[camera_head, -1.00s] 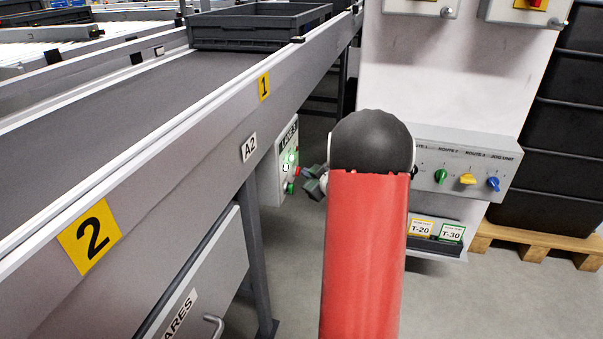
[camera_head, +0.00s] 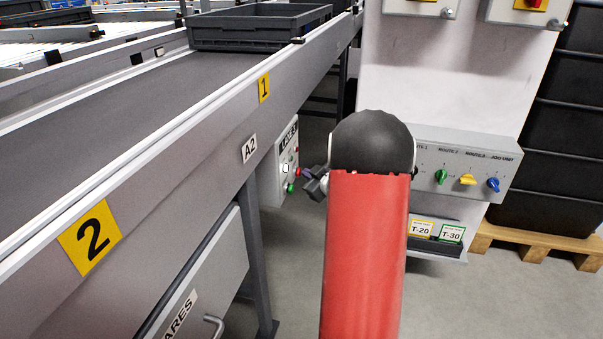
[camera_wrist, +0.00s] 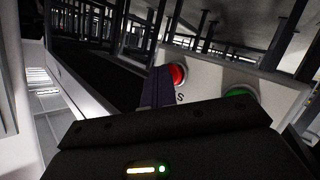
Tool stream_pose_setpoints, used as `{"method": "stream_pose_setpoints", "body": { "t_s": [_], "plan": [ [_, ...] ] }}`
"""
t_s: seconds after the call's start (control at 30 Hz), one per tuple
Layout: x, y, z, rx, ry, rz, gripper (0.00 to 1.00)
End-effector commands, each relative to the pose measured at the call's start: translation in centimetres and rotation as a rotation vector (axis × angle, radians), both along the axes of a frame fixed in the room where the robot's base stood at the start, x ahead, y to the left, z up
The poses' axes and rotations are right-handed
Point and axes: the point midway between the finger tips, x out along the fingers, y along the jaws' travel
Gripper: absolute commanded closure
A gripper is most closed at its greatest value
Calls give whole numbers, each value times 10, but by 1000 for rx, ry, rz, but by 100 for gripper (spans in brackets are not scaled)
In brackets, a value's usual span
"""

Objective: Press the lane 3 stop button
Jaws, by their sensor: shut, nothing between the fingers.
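A grey control box (camera_head: 279,178) under the conveyor edge carries a LANE label (camera_head: 289,136); its number is too small to read surely. It has a red button (camera_head: 298,148) and a green button (camera_head: 290,187), with a pale round part (camera_head: 285,168) between. My gripper (camera_head: 308,179) is shut and empty, just right of the box face. In the wrist view the red button (camera_wrist: 178,75) is beside my dark fingers (camera_wrist: 155,88), which partly cover the face. The green button (camera_wrist: 239,92) is to the right. I cannot tell whether the fingertips touch the box.
The conveyor (camera_head: 190,120) with a dark crate (camera_head: 250,25) runs along the left. A metal leg (camera_head: 257,260) stands near the box. A route-knob panel (camera_head: 465,165) is on the white pillar to the right. Open floor (camera_head: 285,240) lies between.

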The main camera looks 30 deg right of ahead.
Motion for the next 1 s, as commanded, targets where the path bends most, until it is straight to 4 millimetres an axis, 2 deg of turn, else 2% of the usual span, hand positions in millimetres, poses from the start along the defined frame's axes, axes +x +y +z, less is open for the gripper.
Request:
{"method": "stream_pose_setpoints", "body": {
  "t_s": [0.23,0.67,1.0],
  "plan": [
    [-12,-9,0,1,1,-2,100],
    [-14,-12,0,1,0,-2,100],
    [-37,-32,1,1,1,-3,100]
  ]
}}
